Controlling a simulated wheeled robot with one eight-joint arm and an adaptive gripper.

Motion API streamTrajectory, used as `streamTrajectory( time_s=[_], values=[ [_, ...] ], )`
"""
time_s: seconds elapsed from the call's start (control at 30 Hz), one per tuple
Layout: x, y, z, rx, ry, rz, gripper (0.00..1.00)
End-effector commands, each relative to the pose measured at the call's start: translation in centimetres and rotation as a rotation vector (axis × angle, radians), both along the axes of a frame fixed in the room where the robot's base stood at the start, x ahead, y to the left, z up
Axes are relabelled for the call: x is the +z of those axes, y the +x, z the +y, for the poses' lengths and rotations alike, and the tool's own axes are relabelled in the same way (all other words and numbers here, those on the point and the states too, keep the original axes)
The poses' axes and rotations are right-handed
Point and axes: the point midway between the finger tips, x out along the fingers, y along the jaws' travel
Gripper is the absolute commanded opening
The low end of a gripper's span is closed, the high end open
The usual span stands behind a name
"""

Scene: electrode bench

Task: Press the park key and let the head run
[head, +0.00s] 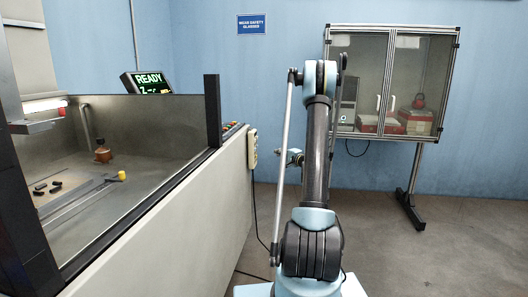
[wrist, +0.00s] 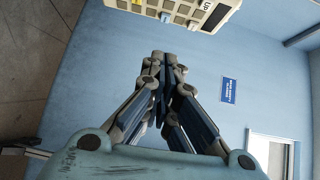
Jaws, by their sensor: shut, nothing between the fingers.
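A cream keypad (head: 252,148) hangs on the outer side of the machine, left of my arm. It shows close up at the top of the wrist view (wrist: 210,20), partly cut off, with rows of small keys and one marked UP. I cannot make out which key is park. My gripper (wrist: 162,56) is shut and empty, its tips just below the keypad in that picture; contact cannot be told. In the head view my gripper (head: 290,157) is small and partly behind my arm. The machine's head (head: 35,125) is at the far left, over the tank. A display (head: 148,83) reads READY with a Z line.
The tank (head: 140,122) holds a small brown block (head: 103,151), a yellow piece (head: 122,175) and several dark pieces. A glazed cabinet (head: 390,85) on a stand is at the right. A cable hangs below the keypad. Floor is clear at the right.

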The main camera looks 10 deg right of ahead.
Motion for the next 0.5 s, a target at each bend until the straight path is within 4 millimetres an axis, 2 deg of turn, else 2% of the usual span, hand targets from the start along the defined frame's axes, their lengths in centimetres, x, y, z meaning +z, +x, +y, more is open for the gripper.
streamTrajectory(
  time_s=[0.17,0.5],
  values=[
    [-0.76,0.6,-0.88,-0.017,0.03,-0.01,0.0],
    [-0.79,0.64,-0.91,-0.018,0.031,-0.01,0.0]
  ],
)
